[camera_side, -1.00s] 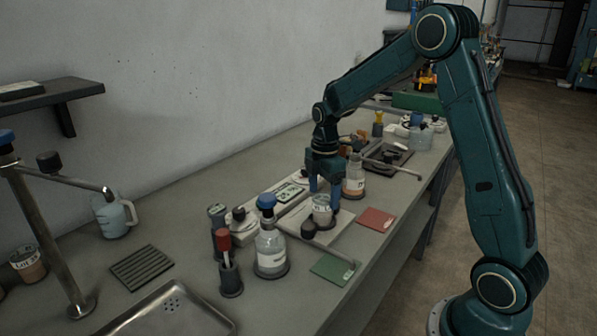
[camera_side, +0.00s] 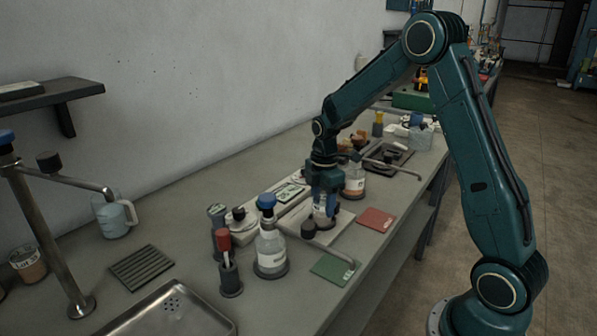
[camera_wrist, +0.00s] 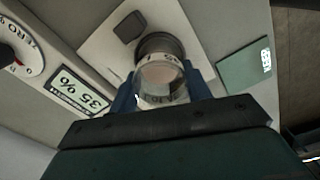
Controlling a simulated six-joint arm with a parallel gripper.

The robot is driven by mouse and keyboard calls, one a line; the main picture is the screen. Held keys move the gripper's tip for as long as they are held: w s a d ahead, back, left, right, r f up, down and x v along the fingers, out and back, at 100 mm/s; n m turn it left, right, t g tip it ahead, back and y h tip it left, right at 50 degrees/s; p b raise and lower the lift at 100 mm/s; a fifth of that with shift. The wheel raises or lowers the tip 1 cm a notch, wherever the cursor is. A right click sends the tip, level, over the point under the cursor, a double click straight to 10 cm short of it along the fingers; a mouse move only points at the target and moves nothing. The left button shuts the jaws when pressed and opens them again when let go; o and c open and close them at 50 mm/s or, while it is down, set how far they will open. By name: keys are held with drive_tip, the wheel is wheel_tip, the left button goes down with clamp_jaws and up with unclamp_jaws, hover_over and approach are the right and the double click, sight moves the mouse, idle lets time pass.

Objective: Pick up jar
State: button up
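The jar (camera_side: 321,213), clear with a pale label and a pinkish content, stands on a pale square plate (camera_side: 345,236) on the bench. In the wrist view the jar (camera_wrist: 160,82) lies between the two blue fingers of my gripper (camera_wrist: 162,88). My gripper (camera_side: 324,190) points down over the jar in the side view, with its fingers reaching down on either side of it. The fingers look very close to the jar's sides. Whether they press on it cannot be told. The jar's upper part is partly hidden by the fingers in the side view.
A blue-capped bottle (camera_side: 270,246) and a red-topped holder (camera_side: 229,268) stand left of the plate. A green card (camera_side: 333,269) and a red card (camera_side: 376,219) lie near the front edge.

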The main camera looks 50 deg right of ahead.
drive_tip(key=c, duration=0.4)
drive_tip(key=shift+r, duration=0.35)
drive_tip(key=shift+r, duration=9.55)
drive_tip(key=shift+r, duration=0.1)
